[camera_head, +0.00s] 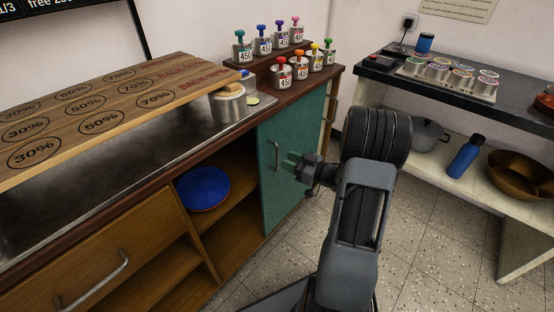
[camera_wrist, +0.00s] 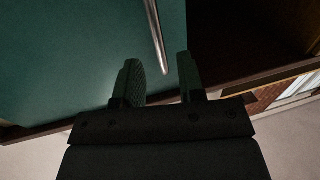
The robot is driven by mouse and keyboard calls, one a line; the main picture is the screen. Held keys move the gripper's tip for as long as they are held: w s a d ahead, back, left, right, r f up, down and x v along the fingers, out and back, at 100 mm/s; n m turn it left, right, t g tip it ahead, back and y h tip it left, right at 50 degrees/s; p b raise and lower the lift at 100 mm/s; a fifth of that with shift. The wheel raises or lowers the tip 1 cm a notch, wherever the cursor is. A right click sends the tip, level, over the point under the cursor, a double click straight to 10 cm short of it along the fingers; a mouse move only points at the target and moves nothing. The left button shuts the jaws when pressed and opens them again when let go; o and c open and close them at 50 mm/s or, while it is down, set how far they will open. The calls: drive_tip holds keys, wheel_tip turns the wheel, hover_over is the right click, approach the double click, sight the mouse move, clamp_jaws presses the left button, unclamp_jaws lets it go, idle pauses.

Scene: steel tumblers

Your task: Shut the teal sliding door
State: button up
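The teal sliding door (camera_head: 297,125) covers the right part of the wooden cabinet front, and the bay to its left stands open. Its upright steel bar handle (camera_head: 277,155) is near the door's left edge. My gripper (camera_head: 293,164) is in front of the door, close to the handle. In the wrist view my gripper (camera_wrist: 160,76) is open, with its two fingers apart. The steel handle (camera_wrist: 156,38) runs down toward the gap between them, in front of the teal door (camera_wrist: 70,55). Whether the fingers touch the handle cannot be told.
Blue plates (camera_head: 203,187) sit on a shelf in the open bay. A drawer (camera_head: 90,262) with a bar handle is at lower left.

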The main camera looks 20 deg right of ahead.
sight(277, 170)
drive_tip(key=shift+b+x, duration=0.5)
drive_tip(key=shift+x, duration=2.05)
drive_tip(key=shift+c, duration=0.4)
clamp_jaws()
